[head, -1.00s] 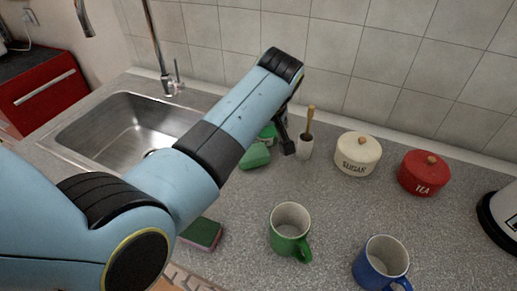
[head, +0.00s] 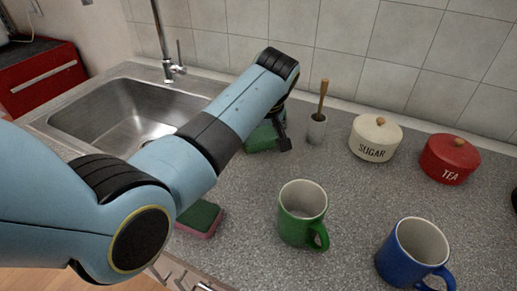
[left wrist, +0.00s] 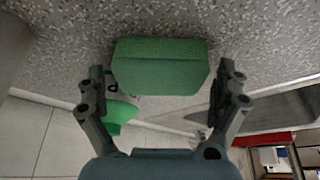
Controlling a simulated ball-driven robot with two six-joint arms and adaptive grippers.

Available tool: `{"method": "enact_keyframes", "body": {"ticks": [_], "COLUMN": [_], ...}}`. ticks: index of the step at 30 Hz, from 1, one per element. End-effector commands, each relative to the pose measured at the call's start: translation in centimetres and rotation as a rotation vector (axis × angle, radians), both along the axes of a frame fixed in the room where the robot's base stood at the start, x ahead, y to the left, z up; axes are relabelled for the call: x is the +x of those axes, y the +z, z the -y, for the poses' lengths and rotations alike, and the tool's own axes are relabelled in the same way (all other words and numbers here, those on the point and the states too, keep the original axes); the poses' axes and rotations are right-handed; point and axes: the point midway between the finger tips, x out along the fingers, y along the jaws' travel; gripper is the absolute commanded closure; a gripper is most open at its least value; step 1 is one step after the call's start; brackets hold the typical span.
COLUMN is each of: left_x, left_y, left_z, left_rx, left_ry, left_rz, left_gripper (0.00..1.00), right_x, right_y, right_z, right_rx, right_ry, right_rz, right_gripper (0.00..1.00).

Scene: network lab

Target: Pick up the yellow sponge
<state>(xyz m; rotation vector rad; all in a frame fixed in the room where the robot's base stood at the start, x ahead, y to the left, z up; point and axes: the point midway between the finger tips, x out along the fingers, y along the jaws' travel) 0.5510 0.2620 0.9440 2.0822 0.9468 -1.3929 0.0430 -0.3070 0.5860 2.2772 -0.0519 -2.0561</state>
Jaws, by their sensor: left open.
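No yellow sponge shows in either view. A plain green sponge-like block (head: 261,138) lies on the counter behind the sink's right corner, partly hidden by my left arm. In the left wrist view the green block (left wrist: 160,68) sits between the two spread fingers of my left gripper (left wrist: 162,88), with a gap on the right side. My left gripper (head: 284,141) is open, low beside the block in the head view. A second sponge, pink with a green top (head: 203,218), lies near the counter's front edge. My right gripper is out of view.
A smaller green object (left wrist: 120,114) shows beside the left finger. A brush holder (head: 316,128), sugar pot (head: 375,140) and red tea pot (head: 449,160) stand along the back. Green mug (head: 302,215) and blue mug (head: 412,252) stand in front. The sink (head: 130,105) is left.

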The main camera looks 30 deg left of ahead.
Motion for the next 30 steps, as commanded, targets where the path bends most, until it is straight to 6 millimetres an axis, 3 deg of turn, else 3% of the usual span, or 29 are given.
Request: {"method": "enact_keyframes", "body": {"ticks": [8,15,30], "left_x": [0.13,0.12,0.13], "left_y": [-0.19,-0.21,-0.02], "left_z": [-0.11,-0.09,-0.14], "left_rx": [-0.001,-0.001,0.0], "left_ry": [0.0,0.0,-0.001], "left_rz": [0.001,0.001,0.0], "left_gripper": [0.0,0.28,0.29], "right_x": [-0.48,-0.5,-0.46], "right_y": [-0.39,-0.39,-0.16], "right_z": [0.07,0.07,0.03], "right_rx": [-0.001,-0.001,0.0], "right_ry": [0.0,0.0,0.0], "right_rz": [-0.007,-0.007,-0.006], "right_gripper": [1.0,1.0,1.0]}}
